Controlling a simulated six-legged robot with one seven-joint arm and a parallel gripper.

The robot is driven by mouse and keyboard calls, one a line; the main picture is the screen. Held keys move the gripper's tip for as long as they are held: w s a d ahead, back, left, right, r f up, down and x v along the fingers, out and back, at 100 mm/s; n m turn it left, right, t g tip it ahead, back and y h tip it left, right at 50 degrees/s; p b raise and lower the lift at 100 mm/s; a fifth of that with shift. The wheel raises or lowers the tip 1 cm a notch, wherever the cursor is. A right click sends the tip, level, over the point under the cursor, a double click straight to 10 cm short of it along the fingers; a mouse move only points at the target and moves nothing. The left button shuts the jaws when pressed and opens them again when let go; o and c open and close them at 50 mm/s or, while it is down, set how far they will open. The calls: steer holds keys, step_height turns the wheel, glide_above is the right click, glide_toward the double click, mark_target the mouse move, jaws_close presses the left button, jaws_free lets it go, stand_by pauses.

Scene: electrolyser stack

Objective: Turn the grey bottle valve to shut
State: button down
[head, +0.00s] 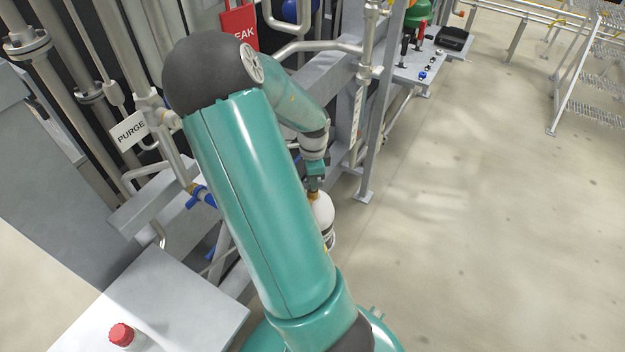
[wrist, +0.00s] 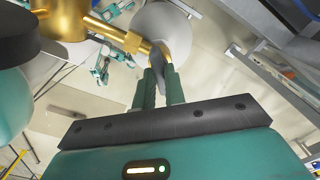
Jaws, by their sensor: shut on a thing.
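The grey bottle valve (wrist: 157,59) shows in the wrist view as a small flat grey handle beside brass fittings (wrist: 125,38). My gripper (wrist: 160,76) has its two teal fingers close together on this handle, and the fingertips partly cover it. Behind the handle is the rounded pale top of the bottle (wrist: 165,27). In the head view, the white bottle (head: 323,212) stands partly behind my arm, with my gripper (head: 315,187) pointing down at its top. The valve itself is too small and covered to make out there.
A grey pipe frame (head: 340,90) stands behind the bottle. Blue-handled valves (head: 200,195) and a PURGE sign (head: 131,130) are at the left. A grey box with a red button (head: 122,334) is at the lower left. The floor (head: 470,220) at the right is clear.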

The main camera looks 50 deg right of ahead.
steer(key=m, duration=0.3)
steer(key=shift+m, duration=0.4)
steer(key=m, duration=0.4)
steer(key=c, duration=1.3)
jaws_free()
steer(key=shift+r, duration=3.5)
